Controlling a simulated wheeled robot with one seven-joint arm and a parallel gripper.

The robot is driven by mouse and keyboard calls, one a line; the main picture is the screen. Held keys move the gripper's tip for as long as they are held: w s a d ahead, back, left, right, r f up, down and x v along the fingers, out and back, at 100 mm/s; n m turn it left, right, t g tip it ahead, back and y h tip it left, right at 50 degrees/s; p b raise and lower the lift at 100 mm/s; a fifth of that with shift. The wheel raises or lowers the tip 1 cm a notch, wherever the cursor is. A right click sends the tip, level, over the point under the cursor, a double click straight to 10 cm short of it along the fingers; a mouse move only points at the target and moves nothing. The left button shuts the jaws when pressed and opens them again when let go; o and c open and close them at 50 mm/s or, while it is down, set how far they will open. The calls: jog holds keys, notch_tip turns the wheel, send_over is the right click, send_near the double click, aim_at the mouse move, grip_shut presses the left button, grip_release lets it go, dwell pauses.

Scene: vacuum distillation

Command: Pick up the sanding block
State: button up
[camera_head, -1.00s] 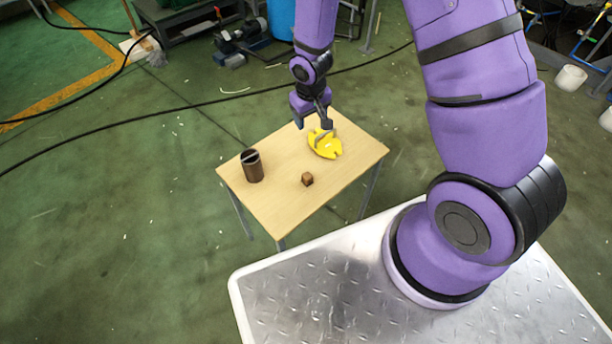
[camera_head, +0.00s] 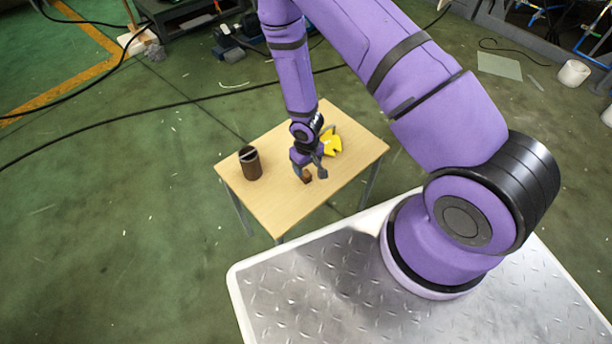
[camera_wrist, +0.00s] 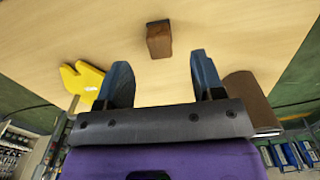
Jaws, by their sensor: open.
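The sanding block, a small brown block (camera_head: 307,178), sits on the light wooden table (camera_head: 258,207). It also shows in the wrist view (camera_wrist: 159,40), beyond the fingertips and between their lines. My gripper (camera_head: 311,175) is open over the block in the head view, partly covering it. In the wrist view my gripper's two blue-grey fingers (camera_wrist: 160,72) stand apart with nothing between them. I cannot tell the exact height of the fingertips above the block.
A yellow notched piece (camera_head: 332,144) lies behind my gripper, and also shows in the wrist view (camera_wrist: 82,80). A dark brown cylinder (camera_head: 250,164) stands at the table's left. The table's front part is clear.

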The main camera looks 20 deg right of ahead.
aim_at(306, 173)
jog(key=shift+w+f, duration=0.15)
jog(key=shift+f, duration=1.45)
jog(key=shift+w+f, duration=0.15)
jog(key=shift+f, duration=1.4)
jog(key=shift+c, duration=0.4)
jog(key=c, duration=0.9)
